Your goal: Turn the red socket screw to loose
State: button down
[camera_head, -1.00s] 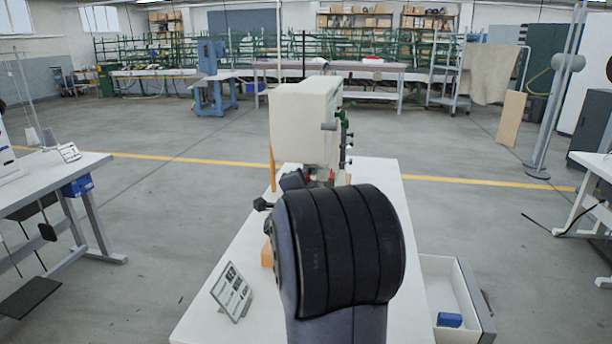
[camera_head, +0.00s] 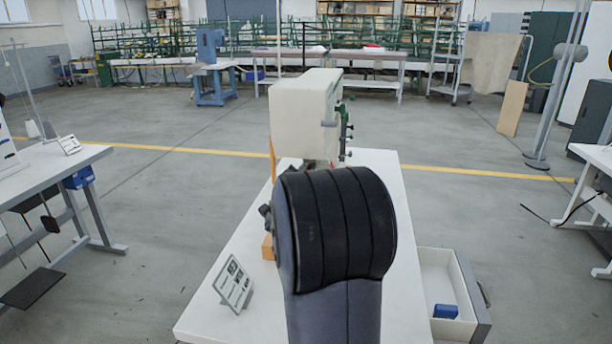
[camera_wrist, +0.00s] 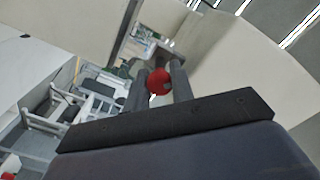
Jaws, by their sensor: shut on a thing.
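The red socket screw (camera_wrist: 158,82) shows as a round red head in the middle of the wrist view. My gripper (camera_wrist: 161,84) is shut on it, with one dark finger on each side. The screw's socket and any setting marks cannot be made out. In the head view the cream eyelet press (camera_head: 303,118) stands on the white table (camera_head: 215,305). My dark arm covers its lower front, so the screw is hidden there. The press's pale body (camera_wrist: 240,80) fills much of the wrist view.
Green-knobbed parts (camera_head: 344,125) stick out from the press's right side. A small sign (camera_head: 234,285) stands at the table's front left. An open drawer (camera_head: 462,280) with a blue block (camera_head: 445,311) juts out at the right.

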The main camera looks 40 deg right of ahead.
jog(key=c, duration=1.3)
grip_release()
jog(key=v, duration=1)
jog(key=shift+s+a, duration=0.25)
jog(key=shift+s, duration=0.05)
jog(key=x, duration=1.1)
jog(key=shift+a, duration=0.1)
jog(key=shift+a, duration=0.15)
